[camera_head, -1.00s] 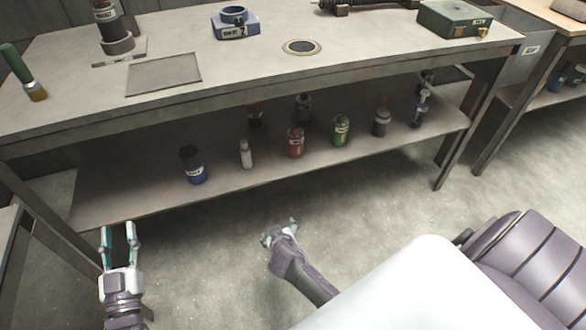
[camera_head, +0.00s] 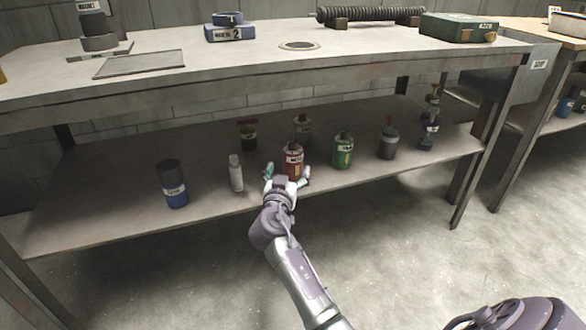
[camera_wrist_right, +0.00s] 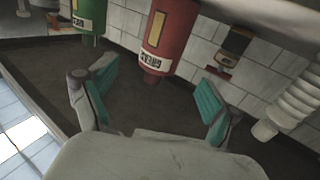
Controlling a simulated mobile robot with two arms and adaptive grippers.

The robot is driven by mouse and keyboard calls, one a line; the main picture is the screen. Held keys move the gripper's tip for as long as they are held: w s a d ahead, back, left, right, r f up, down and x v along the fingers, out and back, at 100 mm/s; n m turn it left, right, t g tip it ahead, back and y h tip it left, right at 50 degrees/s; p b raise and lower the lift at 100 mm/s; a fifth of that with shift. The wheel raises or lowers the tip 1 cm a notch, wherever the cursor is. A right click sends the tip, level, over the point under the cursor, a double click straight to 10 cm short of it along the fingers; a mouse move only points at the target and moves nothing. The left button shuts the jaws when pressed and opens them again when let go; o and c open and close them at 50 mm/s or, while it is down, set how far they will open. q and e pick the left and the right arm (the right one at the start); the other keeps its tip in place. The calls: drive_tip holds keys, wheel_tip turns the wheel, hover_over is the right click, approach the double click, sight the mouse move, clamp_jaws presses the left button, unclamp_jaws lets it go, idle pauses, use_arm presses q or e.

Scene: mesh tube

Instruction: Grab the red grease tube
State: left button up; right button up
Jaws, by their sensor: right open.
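The red grease tube (camera_head: 293,160) stands upright on the lower shelf of the workbench, among other bottles. My right gripper (camera_head: 287,177) is open and empty just in front of it, with its fingers spread to either side of the tube's lower part. In the right wrist view the red tube (camera_wrist_right: 170,38) appears upside down with a "GREASE" label, beyond the open teal-padded fingers (camera_wrist_right: 157,98). It lies above the gap between them, apart from both pads. My left gripper is not in view.
A white bottle (camera_head: 236,174) stands left of the red tube and a green bottle (camera_head: 343,150) to its right. A blue-based can (camera_head: 173,184) is farther left, a grey bottle (camera_head: 388,142) farther right. A dark bottle (camera_head: 247,136) stands behind. The benchtop (camera_head: 365,52) hangs above the shelf.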

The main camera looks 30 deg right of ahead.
sight(291, 158)
drive_tip(key=shift+x, duration=1.05)
drive_tip(key=shift+r+b+x, duration=0.2)
drive_tip(key=shift+b+x, duration=0.45)
drive_tip(key=shift+x, duration=0.7)
drive_tip(key=shift+r+b+x, duration=0.15)
drive_tip(key=shift+b+x, duration=0.45)
drive_tip(key=shift+x, duration=0.8)
drive_tip(key=c, duration=1.4)
